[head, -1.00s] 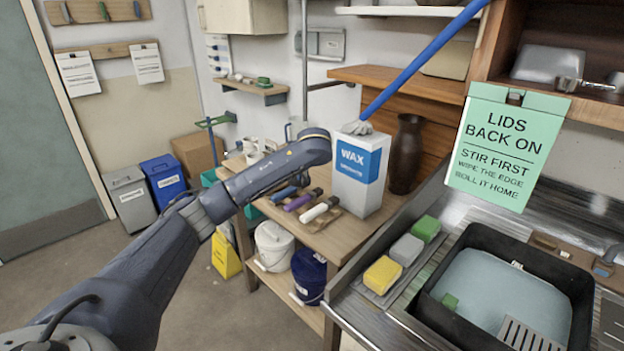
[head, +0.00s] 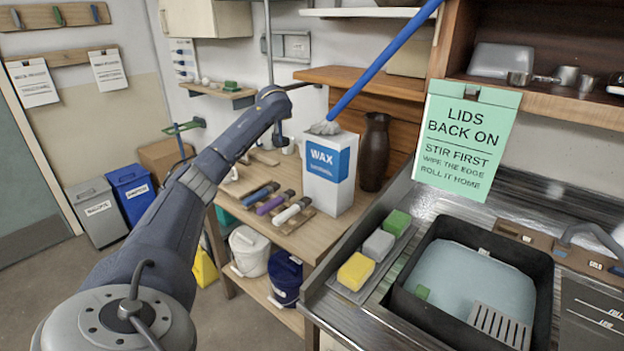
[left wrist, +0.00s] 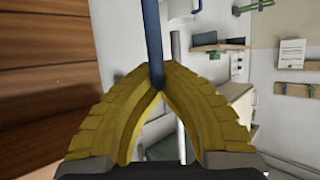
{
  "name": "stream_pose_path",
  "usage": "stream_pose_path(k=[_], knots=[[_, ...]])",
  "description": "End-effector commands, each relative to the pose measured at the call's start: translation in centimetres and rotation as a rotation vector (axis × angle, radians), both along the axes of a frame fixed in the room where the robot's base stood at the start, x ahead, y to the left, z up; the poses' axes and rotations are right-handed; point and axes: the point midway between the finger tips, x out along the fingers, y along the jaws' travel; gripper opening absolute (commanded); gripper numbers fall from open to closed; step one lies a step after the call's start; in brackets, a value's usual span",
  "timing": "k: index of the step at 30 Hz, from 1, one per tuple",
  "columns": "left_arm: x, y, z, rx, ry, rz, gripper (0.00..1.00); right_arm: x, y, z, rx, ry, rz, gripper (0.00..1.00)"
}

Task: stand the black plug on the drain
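I cannot pick out the black plug for certain in either view. In the left wrist view the yellow fingers of my left gripper (left wrist: 157,75) meet around a dark blue rod (left wrist: 153,35), whose far part runs out of frame. My right gripper is not in view.
A wax box (head: 330,190) stands on the wooden bench, with a blue pole (head: 385,65) slanting above it. Yellow, grey and green sponges (head: 378,245) line the sink's left side. A green sign (head: 468,140) hangs behind. White and blue buckets (head: 287,280) stand under the bench.

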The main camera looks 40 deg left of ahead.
Motion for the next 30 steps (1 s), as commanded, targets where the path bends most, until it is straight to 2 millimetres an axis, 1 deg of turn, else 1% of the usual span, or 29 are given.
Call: stream_pose_path(k=[1, 5, 15, 21, 25, 30], knots=[[-0.3, 0.6, 0.0, 0.001, 0.001, 0.001, 0.00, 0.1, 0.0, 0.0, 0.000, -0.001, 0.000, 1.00], [-0.6, 1.1, -1.5, 0.002, 0.004, -0.001, 0.00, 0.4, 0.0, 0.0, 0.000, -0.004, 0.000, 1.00], [-0.6, 1.1, -9.1, 0.001, 0.004, -0.001, 0.00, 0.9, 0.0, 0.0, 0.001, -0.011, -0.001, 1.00], [-0.6, 1.1, -12.8, 0.001, 0.003, 0.000, 0.00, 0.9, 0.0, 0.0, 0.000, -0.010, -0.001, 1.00], [-0.6, 1.1, -14.4, 0.001, 0.001, -0.001, 0.00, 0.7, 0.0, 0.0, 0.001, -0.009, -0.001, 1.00], [-0.6, 1.1, -15.2, 0.001, 0.000, 0.000, 0.00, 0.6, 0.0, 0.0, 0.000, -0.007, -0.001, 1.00]])
